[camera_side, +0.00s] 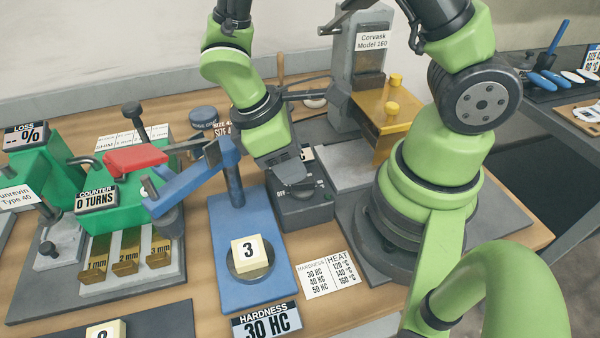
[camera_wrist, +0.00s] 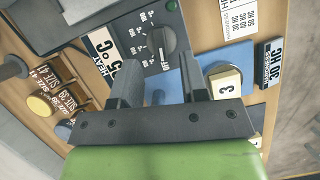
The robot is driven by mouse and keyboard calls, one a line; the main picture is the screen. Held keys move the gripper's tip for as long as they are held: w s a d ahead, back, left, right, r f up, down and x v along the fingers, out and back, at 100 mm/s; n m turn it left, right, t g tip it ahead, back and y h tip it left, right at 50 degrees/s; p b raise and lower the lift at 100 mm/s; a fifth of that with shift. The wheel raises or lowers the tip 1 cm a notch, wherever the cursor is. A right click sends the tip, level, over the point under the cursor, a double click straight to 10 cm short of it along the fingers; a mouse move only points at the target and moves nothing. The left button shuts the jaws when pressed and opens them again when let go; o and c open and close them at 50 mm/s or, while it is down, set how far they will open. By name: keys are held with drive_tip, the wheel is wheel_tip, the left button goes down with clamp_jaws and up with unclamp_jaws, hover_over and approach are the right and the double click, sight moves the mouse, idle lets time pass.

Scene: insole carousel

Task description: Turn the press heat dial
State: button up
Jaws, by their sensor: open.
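The heat dial (camera_wrist: 162,44) is a dark round knob with a light pointer, set in a dark control box (camera_side: 308,213) with white scale marks around it. A white heat display (camera_wrist: 104,46) is beside it, partly hidden by one finger; its full reading cannot be made out. My gripper (camera_wrist: 160,82) is open and empty, its two fingers spread wide. In the side view, my gripper (camera_side: 290,180) is low over the control box and hides much of its top. In the wrist view the dial shows beyond the fingertips, apart from both fingers.
The blue hardness tester (camera_side: 232,283) with a block marked 3 (camera_side: 250,251) stands left of the box; its display (camera_side: 266,322) reads 30 HC. The grey press (camera_side: 360,60) with a yellow part (camera_side: 388,112) is behind right. A hardness and heat card (camera_side: 330,275) lies in front.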

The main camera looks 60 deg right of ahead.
sight(303, 186)
drive_tip(key=shift+x, duration=2.1)
drive_tip(key=shift+c, duration=0.4)
clamp_jaws()
